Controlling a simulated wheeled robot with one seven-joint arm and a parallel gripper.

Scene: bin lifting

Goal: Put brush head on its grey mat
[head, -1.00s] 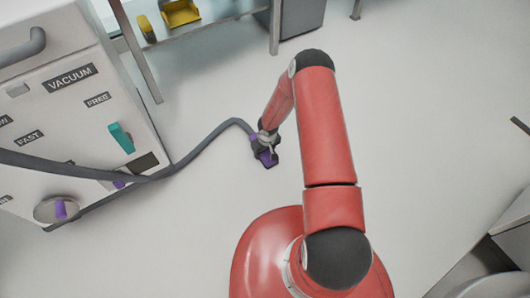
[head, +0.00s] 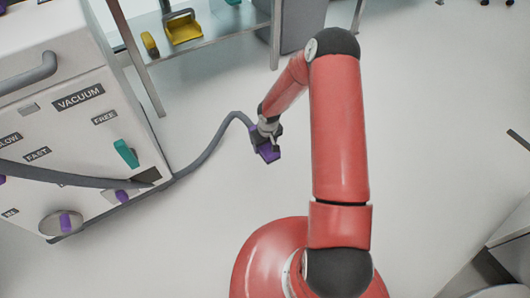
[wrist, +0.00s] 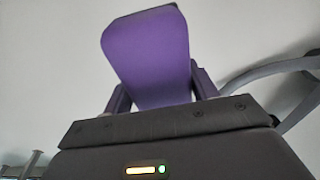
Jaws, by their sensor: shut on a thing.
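The brush head shows as a purple block (head: 268,153) at the end of a grey hose in the head view. It fills the upper middle of the wrist view (wrist: 147,57), between two dark fingers. My gripper (wrist: 160,92) is shut on it and holds it in front of my arm, over the pale floor. How high it is above the floor I cannot tell. The grey mat is not clearly visible in either view.
The hose (head: 207,152) runs left to a white cabinet (head: 75,130) labelled VACUUM, with a teal handle (head: 126,153) and purple knobs. A metal shelf (head: 215,35) at the back holds yellow items. A grey bin (head: 290,22) stands behind. Open floor lies to the right.

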